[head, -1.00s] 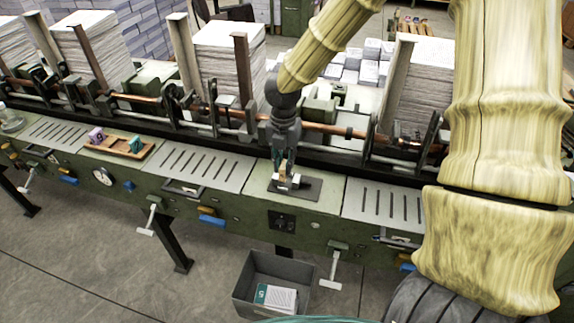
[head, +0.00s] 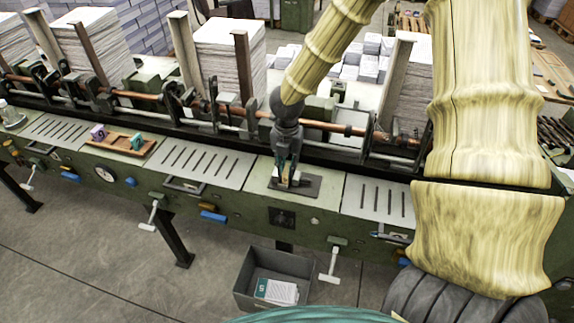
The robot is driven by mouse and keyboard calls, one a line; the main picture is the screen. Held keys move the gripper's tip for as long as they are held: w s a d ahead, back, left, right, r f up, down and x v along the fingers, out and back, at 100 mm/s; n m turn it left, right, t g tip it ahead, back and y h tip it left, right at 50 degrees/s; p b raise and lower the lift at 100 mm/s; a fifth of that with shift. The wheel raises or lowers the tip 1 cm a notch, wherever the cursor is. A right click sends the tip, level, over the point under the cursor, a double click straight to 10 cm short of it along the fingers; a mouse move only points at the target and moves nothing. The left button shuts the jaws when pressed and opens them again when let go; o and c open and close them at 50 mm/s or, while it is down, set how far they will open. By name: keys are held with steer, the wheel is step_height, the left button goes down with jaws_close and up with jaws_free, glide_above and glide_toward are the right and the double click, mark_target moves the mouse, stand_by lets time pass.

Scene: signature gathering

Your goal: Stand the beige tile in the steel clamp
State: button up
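My gripper (head: 286,166) points down over the dark plate at the middle of the machine's front ledge. It appears shut on the beige tile (head: 289,174), of which only a small sliver shows between the fingers. The small pale steel clamp (head: 296,180) stands on the dark plate (head: 309,187), right below and around the fingertips. The tile's lower part is at the clamp's jaws. The fingers hide much of both, so I cannot tell whether the tile is seated.
A wooden tray (head: 122,150) to the left holds a purple tile (head: 98,133) and a teal tile (head: 137,142). Slotted plates flank the clamp. A grey bin (head: 249,294) with printed sheets stands on the floor below. Paper stacks and a copper-coloured rod lie behind.

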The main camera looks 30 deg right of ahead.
mark_target(287, 168)
steer(key=o, duration=0.4)
step_height(287, 168, up, 12)
steer(key=b, duration=0.2)
steer(key=shift+r, duration=0.15)
stand_by(0.5)
